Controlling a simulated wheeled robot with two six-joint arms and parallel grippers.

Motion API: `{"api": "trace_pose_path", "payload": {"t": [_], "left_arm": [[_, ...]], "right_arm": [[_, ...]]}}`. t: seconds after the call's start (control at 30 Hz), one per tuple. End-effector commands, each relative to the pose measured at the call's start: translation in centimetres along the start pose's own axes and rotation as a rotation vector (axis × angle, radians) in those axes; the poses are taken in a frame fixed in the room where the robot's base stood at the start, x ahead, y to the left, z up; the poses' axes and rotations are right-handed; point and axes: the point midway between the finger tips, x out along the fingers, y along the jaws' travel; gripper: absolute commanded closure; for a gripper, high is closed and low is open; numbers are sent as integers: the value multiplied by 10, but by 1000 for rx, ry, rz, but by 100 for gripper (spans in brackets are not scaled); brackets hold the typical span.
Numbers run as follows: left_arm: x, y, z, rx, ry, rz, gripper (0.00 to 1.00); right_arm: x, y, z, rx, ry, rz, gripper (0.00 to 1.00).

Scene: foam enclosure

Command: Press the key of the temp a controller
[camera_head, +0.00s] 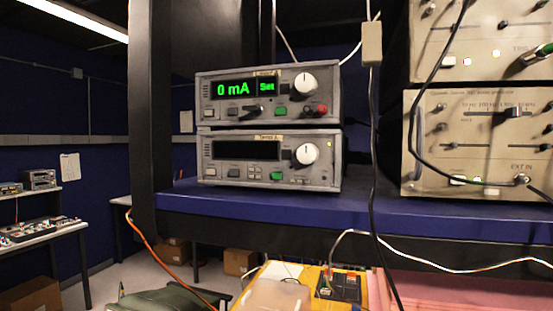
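The temp A controller (268,160) is the lower of two stacked grey boxes on the blue shelf, with a small label reading about "Temp A" on its top edge. Its display (247,150) is dark. Its front has a white round knob (305,153), a pale button (210,172) at lower left, a dark button (233,173), several small buttons (255,173) and a green button (277,176). I cannot tell which of these is the key. Neither of my grippers is in view.
The upper box (268,93) shows "0 mA" and "Set" in green. A black post (150,110) stands to the left. A black cable (372,150) hangs to the right, before beige instruments (478,140). The blue shelf edge (300,207) is clear in front of the controller.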

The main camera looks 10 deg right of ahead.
Motion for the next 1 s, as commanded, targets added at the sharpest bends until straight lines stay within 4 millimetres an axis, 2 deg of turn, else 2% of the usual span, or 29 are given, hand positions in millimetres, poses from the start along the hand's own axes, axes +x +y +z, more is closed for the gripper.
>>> {"api": "trace_pose_path", "payload": {"t": [0.1,0.2,0.23,1.0], "left_arm": [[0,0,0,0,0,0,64],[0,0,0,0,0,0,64],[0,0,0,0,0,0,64],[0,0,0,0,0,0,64]], "right_arm": [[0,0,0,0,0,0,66],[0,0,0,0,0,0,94],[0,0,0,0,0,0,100],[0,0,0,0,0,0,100]]}}
